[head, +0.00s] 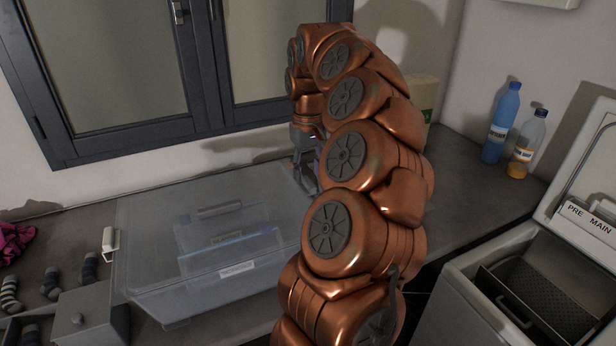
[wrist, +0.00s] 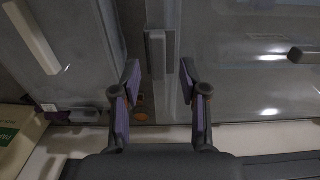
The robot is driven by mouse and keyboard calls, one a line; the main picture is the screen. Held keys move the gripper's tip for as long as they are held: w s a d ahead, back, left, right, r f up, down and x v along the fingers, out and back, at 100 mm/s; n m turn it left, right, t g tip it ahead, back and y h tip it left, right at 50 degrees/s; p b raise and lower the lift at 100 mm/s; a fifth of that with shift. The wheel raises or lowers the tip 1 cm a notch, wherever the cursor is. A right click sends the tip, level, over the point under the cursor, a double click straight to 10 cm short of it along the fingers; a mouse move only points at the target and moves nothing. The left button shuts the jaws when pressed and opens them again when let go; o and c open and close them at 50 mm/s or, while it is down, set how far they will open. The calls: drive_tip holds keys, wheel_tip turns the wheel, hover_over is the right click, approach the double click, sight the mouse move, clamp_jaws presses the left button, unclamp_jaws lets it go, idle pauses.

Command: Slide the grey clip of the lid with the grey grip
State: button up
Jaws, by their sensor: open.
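A clear lidded box (head: 150,215) stands on the counter in the head view. A grip bar (head: 215,210) shows on its lid. In the wrist view, a lid (wrist: 240,90) with a dark grey grip (wrist: 305,54) fills the right side. A grey clip (wrist: 157,55) sits along this lid's left edge. My gripper (wrist: 160,85) is open, its fingers on either side of the clip's near end, with visible gaps. Contact cannot be made out. In the head view my gripper (head: 306,160) is at the box's far right, partly hidden by my arm.
Another clear lid (wrist: 75,50) with a pale bar (wrist: 32,38) lies left in the wrist view. A carton (head: 424,95) and two bottles (head: 501,122) (head: 527,142) stand at the back right. A pale clip (head: 108,242) and socks (head: 50,283) are at the left.

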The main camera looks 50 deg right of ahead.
sight(309, 182)
wheel_tip(309, 182, up, 10)
drive_tip(key=shift+f, duration=0.2)
idle(0.4)
idle(0.4)
drive_tip(key=s+a+f+n, duration=0.2)
drive_tip(key=a+n, duration=0.1)
drive_tip(key=a, duration=0.9)
drive_tip(key=s+a+f+n, duration=0.1)
drive_tip(key=a+f+n, duration=0.1)
drive_tip(key=a, duration=1)
drive_tip(key=s+a+f+g, duration=0.1)
drive_tip(key=s+a+f, duration=0.4)
drive_tip(key=s, duration=0.4)
drive_tip(key=s+a+f, duration=0.5)
drive_tip(key=s+f, duration=0.3)
drive_tip(key=s, duration=0.2)
drive_tip(key=shift+g, duration=0.4)
